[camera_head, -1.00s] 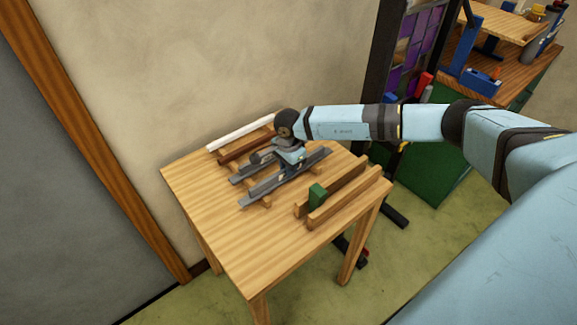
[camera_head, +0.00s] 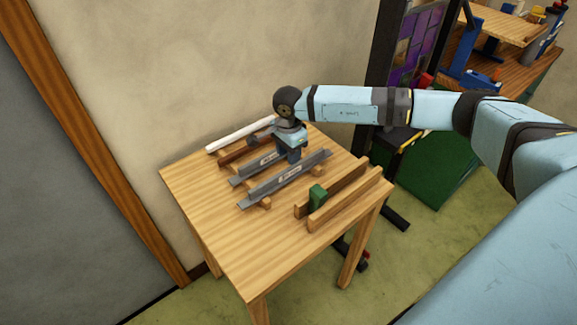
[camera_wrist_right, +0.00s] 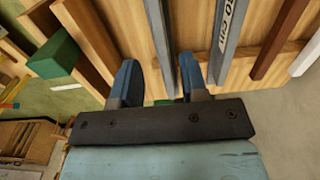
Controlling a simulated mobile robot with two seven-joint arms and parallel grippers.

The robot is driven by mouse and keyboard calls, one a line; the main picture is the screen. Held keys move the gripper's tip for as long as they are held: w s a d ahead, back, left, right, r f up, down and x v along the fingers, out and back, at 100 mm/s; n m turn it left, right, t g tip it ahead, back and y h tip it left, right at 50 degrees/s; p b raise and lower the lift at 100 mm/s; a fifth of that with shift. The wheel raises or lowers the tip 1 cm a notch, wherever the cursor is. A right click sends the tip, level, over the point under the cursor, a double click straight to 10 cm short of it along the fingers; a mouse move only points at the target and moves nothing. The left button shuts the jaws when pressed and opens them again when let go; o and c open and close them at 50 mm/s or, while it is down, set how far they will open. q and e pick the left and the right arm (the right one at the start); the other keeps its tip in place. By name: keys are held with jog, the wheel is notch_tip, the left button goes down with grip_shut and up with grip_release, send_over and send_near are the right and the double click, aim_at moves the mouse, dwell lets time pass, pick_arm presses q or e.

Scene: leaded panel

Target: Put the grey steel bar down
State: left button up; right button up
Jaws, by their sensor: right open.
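Two grey steel bars lie side by side on wooden rests on the small table. My right gripper (camera_head: 294,160) is open and empty, pointing down just above the bars. In the right wrist view, my right gripper's fingers (camera_wrist_right: 157,88) are apart. The nearer bar (camera_wrist_right: 160,35) runs up between them in the picture, and the labelled farther bar (camera_wrist_right: 224,40) lies to their right. My left gripper is out of view.
On the wooden table (camera_head: 230,240), a brown bar (camera_head: 238,152) and a white bar (camera_head: 235,135) lie behind the steel bars. A green block (camera_head: 317,194) sits by two wooden strips (camera_head: 345,203) at the right. The table's front left is bare.

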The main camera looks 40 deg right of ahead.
aim_at(289, 168)
notch_tip(289, 168, up, 6)
jog(key=shift+f+b, duration=0.1)
jog(key=shift+b, duration=0.25)
